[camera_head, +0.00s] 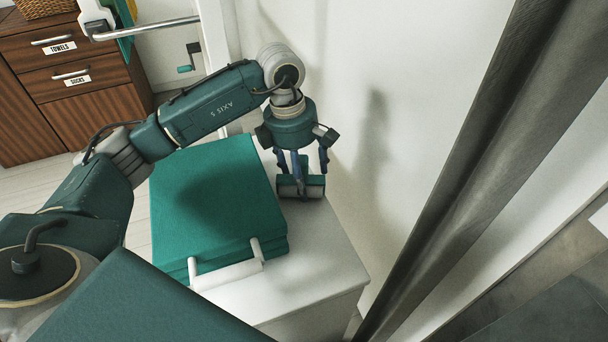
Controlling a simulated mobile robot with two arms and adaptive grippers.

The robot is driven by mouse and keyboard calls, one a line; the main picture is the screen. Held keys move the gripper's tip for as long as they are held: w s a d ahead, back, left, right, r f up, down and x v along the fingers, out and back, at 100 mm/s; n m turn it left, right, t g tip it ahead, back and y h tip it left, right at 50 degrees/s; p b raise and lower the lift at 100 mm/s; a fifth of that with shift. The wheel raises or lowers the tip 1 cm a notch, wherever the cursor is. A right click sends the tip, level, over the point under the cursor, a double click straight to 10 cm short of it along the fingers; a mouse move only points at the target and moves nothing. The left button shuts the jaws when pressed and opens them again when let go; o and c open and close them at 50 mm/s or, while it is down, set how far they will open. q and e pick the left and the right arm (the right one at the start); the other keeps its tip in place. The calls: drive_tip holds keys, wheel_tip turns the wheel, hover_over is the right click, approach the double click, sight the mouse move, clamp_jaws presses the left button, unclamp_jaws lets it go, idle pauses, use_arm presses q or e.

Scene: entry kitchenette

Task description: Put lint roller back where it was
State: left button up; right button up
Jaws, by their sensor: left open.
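What looks like the lint roller (301,190), a small grey-and-green cylinder lying crosswise, is on the white cabinet top by the wall. My left gripper (303,172) points down right over it, its dark fingers apart on either side of a slim upright part, perhaps the handle. The fingers hide much of it, and I cannot tell whether they touch it. My right gripper is not in view.
A large teal case (205,200) with a white bar handle lies left of the roller on the white cabinet (318,268). The cabinet top in front of the roller is clear. A white wall (430,110) stands close at right, with a dark post (490,130). Wooden drawers (60,60) stand at far left.

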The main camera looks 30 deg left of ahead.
use_arm(q)
drive_tip(key=r, duration=0.3)
drive_tip(key=a+r+p, duration=0.1)
drive_tip(key=r, duration=0.7)
drive_tip(key=shift+s+a+r, duration=0.2)
drive_tip(key=shift+s+a, duration=0.1)
drive_tip(key=shift+s, duration=0.05)
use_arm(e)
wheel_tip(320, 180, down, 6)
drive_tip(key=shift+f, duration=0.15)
